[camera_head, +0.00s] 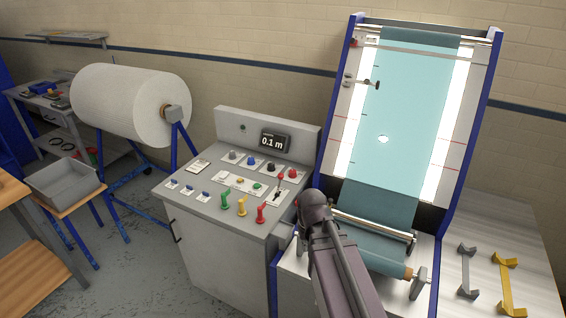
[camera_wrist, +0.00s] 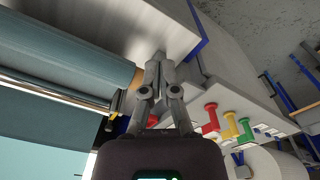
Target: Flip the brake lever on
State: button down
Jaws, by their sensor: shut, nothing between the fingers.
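My gripper (camera_wrist: 157,62) is in the wrist view with its fingers together and nothing between them. In the head view my arm reaches up from the bottom, and its fingers cannot be made out. No lever is clearly marked as the brake. The grey control console (camera_head: 213,228) carries a small black lever (camera_head: 278,190) on a white plate. It also has a green handle (camera_head: 222,201), a yellow handle (camera_head: 242,207) and a red handle (camera_head: 261,213). In the wrist view, the red handle (camera_wrist: 211,118) and yellow handle (camera_wrist: 230,125) are to the right of my gripper, apart from it.
The blue-framed machine (camera_head: 484,105) with teal cloth (camera_head: 410,130) stands right of the console. A large white roll (camera_head: 120,100) stands at the left. A grey tray (camera_head: 65,182) sits on a stool. Grey and yellow brackets (camera_head: 507,285) lie on the right table.

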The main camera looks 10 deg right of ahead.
jog(key=w+r+p, duration=0.4)
jog(key=w+r, duration=0.1)
jog(key=w+r+m, duration=0.1)
jog(key=w+m, duration=0.3)
jog(key=w, duration=3.6)
jog(key=shift+w+d+m+t+p, duration=0.2)
jog(key=shift+d+m+t+p, duration=0.05)
jog(key=shift+m+t+p, duration=0.15)
jog(key=shift+f+b, duration=0.2)
jog(key=shift+b, duration=0.1)
jog(key=f+b, duration=0.3)
jog(key=w+f+b, duration=0.1)
jog(key=f+b, duration=0.5)
jog(key=shift+w+d+f+b, duration=0.1)
jog(key=shift+w+f+b, duration=0.05)
jog(key=shift+f+b, duration=0.2)
jog(key=shift+s+a+r+p, duration=0.2)
jog(key=shift+s+a, duration=0.1)
jog(key=shift+s, duration=0.3)
jog(key=shift+s+a+r+p, duration=0.15)
jog(key=shift+s+a, duration=0.1)
jog(key=shift+s, duration=0.35)
jog(key=shift+s+a+r+p, duration=0.2)
jog(key=shift+s+a, duration=0.1)
jog(key=shift+s, duration=0.3)
jog(key=shift+s+a+r+t+h, duration=0.2)
jog(key=shift+s+r+t+h, duration=0.05)
jog(key=shift+s+t+h, duration=0.15)
